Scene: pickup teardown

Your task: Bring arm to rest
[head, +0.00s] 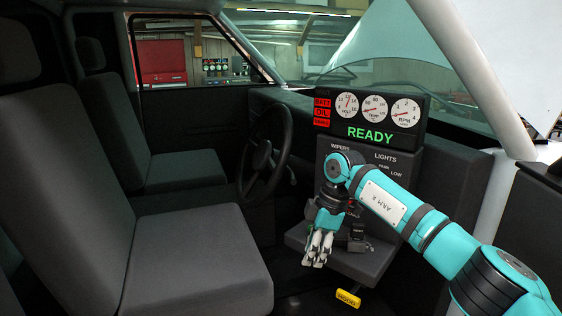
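My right arm (400,207), teal and labelled "ARM R", reaches in from the lower right into the pickup cab. Its gripper (314,262) points down in front of the dark control panel (395,172), over the panel's lower shelf. The fingers look close together, but the view is too small to tell whether they are open or shut. I see nothing clearly held in them. My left arm and gripper are not in view.
The instrument cluster (369,112) shows "READY" in green. The steering wheel (265,152) is left of the arm, with grey seats (190,262) further left. The white door pillar (493,195) stands close to the arm.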

